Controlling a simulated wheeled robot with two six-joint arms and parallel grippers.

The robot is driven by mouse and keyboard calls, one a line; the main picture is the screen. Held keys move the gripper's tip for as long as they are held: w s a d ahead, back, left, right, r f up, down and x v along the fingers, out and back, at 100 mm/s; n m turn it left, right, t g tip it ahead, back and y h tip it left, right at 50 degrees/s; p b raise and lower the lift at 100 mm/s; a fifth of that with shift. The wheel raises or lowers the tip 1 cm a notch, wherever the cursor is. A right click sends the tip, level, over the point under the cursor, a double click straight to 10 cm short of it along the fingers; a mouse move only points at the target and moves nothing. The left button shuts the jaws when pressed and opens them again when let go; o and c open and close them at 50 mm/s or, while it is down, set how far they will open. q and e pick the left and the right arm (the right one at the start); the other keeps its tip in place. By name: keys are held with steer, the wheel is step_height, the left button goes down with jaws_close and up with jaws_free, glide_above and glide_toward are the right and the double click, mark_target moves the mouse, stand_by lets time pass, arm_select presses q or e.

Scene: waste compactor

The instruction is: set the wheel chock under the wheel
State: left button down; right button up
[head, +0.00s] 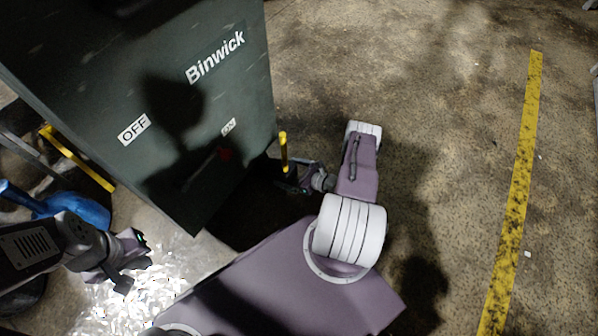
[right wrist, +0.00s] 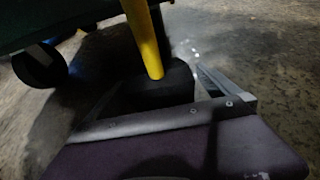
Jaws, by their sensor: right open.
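The wheel chock is a black block (right wrist: 165,88) with an upright yellow handle (right wrist: 146,40), standing on the floor in the right wrist view. In the head view only its yellow handle (head: 284,150) shows clearly, beside the bin's lower right corner. A dark wheel (right wrist: 40,66) under the bin shows left of the chock, with a gap between them. My right gripper (right wrist: 163,76) is open, low at the floor, with the block between its fingers. It also shows in the head view (head: 296,184). My left gripper (head: 138,264) looks open and empty, left of the bin.
The dark green Binwick bin (head: 215,110) stands at the upper left with OFF and ON labels. A blue object (head: 75,208) and bright scraps (head: 150,285) lie left of it. A yellow floor line (head: 515,190) runs at the right; the floor between is clear.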

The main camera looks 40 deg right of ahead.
steer(key=p+v, duration=0.2)
steer(key=v, duration=0.4)
steer(key=shift+s+d+r, duration=0.1)
steer(key=shift+d+r, duration=0.05)
steer(key=shift+r, duration=0.05)
arm_select(q)
step_height(320, 180, up, 4)
steer(key=shift+f+p, duration=0.15)
steer(key=shift+p, duration=0.15)
arm_select(e)
steer(key=shift+s+d, duration=0.1)
steer(key=shift+s, duration=0.3)
